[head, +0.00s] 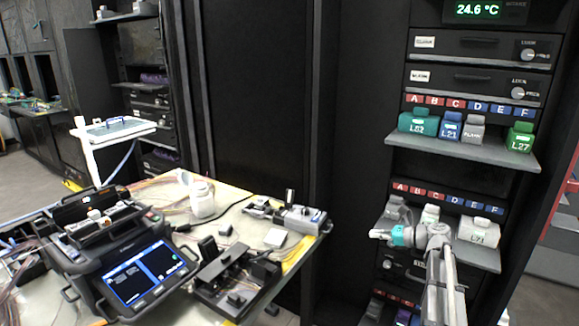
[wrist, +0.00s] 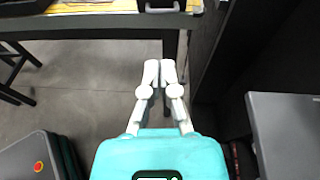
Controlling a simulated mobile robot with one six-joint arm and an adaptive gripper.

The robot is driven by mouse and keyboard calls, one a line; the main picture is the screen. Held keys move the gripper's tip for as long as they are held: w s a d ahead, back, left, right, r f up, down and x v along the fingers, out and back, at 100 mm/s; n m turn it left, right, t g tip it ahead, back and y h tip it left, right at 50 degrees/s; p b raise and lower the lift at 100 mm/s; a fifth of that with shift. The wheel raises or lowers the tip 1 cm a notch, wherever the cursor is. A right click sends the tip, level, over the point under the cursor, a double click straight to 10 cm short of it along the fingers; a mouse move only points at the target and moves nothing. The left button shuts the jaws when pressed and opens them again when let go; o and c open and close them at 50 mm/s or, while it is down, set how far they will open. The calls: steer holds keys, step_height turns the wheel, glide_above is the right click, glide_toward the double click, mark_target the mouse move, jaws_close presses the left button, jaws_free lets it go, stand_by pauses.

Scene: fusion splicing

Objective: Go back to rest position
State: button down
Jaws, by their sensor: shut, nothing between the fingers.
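My gripper (head: 378,234) is in front of the lower shelf of the rack in the head view, its fingers pointing left. In the wrist view my gripper (wrist: 160,66) shows two white fingers with the tips together and nothing between them. It hangs over open floor, apart from the table edge at the top of that view. My teal wrist part shows behind the fingers.
The work table (head: 240,222) carries a splicer (head: 120,255) and a white bottle (head: 202,199).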

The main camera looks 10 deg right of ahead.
steer(key=s+a+f+n+g+h, duration=0.25)
steer(key=s+a+f+n, duration=0.2)
steer(key=a, duration=0.25)
steer(key=s+a+f+n+g+h, duration=0.2)
steer(key=s+a+f+n+g, duration=0.1)
steer(key=s+a+f+n, duration=0.25)
steer(key=s+a+f+n+g+h, duration=0.1)
steer(key=s+a+f+n+h, duration=0.2)
steer(key=s+n, duration=0.35)
steer(key=s+a+f+n+g+h, duration=0.1)
steer(key=s+a+n+g+h, duration=0.15)
steer(key=s+n+h, duration=0.4)
step_height(320, 180, up, 22)
steer(key=w+n+y+p, duration=0.1)
steer(key=w+p, duration=0.1)
steer(key=p, duration=2)
steer(key=shift+r+t+p, duration=0.25)
steer(key=shift+t+p, duration=0.05)
steer(key=shift+t, duration=0.1)
